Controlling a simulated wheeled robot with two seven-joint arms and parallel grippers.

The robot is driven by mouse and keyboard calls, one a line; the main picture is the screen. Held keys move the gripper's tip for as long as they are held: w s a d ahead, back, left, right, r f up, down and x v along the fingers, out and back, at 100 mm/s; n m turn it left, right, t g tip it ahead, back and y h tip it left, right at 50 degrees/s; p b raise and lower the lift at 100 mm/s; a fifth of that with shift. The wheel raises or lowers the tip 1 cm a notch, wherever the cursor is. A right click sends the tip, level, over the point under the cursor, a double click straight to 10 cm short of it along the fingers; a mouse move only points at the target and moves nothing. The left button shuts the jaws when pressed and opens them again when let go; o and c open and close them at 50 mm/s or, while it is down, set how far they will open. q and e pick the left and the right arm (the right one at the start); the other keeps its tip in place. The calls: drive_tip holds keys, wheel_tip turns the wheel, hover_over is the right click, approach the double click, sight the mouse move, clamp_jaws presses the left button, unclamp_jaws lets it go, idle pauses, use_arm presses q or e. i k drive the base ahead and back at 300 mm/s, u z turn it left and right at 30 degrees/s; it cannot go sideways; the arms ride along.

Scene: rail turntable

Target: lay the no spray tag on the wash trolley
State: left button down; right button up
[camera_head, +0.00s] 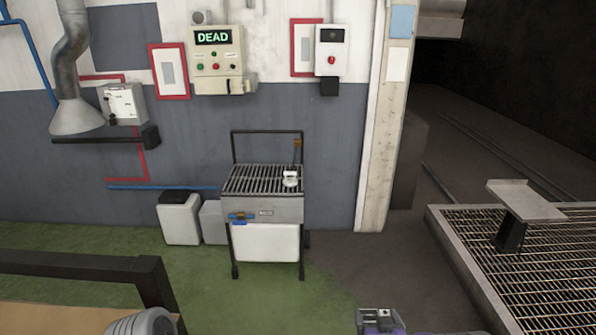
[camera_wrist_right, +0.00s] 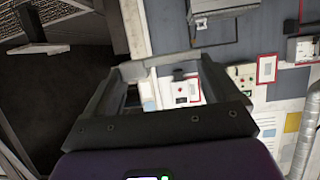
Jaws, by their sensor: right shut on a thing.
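The wash trolley (camera_head: 268,209) stands against the wall in the head view, with a slatted grey top, a dark back rail and a white lower panel. A small white item (camera_head: 290,177) sits on the right of its top. My right gripper (camera_head: 380,318) shows at the bottom edge of the head view, well short of the trolley. In the right wrist view its jaws (camera_wrist_right: 163,72) are shut on a thin pale grey piece, seen nearly edge-on, apparently the no spray tag (camera_wrist_right: 160,62); its face and lettering cannot be read. My left gripper is out of view.
White bins (camera_head: 180,222) stand left of the trolley. A control box reading DEAD (camera_head: 214,60) hangs above. A dark-framed table (camera_head: 75,265) is at lower left. A pillar (camera_head: 385,150) and a grated platform (camera_head: 530,260) lie right. The green floor before the trolley is clear.

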sight(248, 184)
drive_tip(key=i, duration=3.55)
drive_tip(key=u, duration=2.35)
